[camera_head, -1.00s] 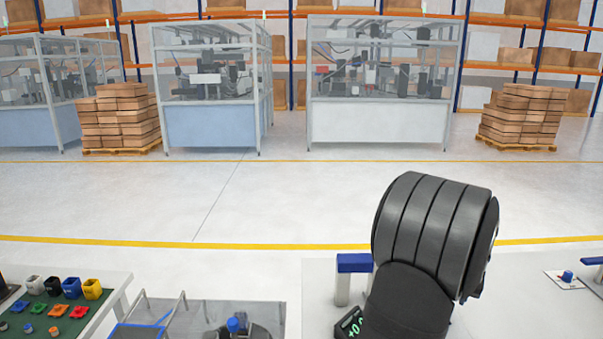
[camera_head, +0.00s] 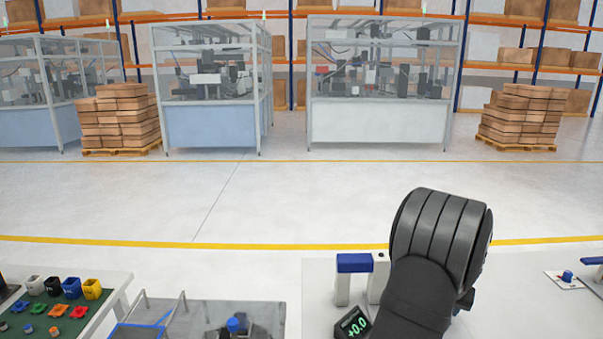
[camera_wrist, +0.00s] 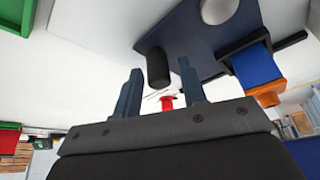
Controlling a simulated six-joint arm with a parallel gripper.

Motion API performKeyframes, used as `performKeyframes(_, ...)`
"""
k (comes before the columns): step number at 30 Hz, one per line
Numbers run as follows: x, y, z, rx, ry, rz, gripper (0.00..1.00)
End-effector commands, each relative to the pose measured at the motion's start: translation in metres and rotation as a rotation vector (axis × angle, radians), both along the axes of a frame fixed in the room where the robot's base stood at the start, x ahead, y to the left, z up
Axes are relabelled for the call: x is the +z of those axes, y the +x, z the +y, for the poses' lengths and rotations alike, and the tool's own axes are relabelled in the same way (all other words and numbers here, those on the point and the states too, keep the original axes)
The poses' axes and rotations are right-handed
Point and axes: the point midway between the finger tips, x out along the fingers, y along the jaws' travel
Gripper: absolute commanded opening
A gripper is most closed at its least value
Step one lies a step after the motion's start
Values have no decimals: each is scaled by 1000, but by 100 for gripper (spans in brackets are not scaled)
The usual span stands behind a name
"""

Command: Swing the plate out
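In the wrist view, a dark blue flat plate (camera_wrist: 203,36) spans the upper middle, with a pale round part (camera_wrist: 218,10) on it. A black cylindrical peg or handle (camera_wrist: 158,68) stands at its left edge. My gripper (camera_wrist: 160,66) is open, its two dark fingers apart on either side of the black cylinder in the picture. I cannot tell how far the fingertips are from it, and no contact shows. In the head view my dark wrist (camera_head: 440,235) is over the right bench; it hides the fingers, and I cannot make out the plate there.
A bright blue block in a black holder (camera_wrist: 257,66) and a small red part (camera_wrist: 167,102) are near the fingers.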

Motion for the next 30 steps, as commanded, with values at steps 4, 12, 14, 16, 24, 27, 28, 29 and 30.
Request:
performKeyframes(4,0,0,0,0,0,0,38)
performKeyframes(12,0,0,0,0,0,0,14)
performKeyframes(14,0,0,0,0,0,0,14)
performKeyframes(16,0,0,0,0,0,0,14)
performKeyframes(24,1,-10,1,-1,0,0,13)
performKeyframes(27,1,-15,2,0,0,1,13)
performKeyframes(28,1,-16,2,0,0,1,13)
performKeyframes(29,1,-17,2,0,0,0,13)
performKeyframes(30,1,-19,2,0,0,0,13)
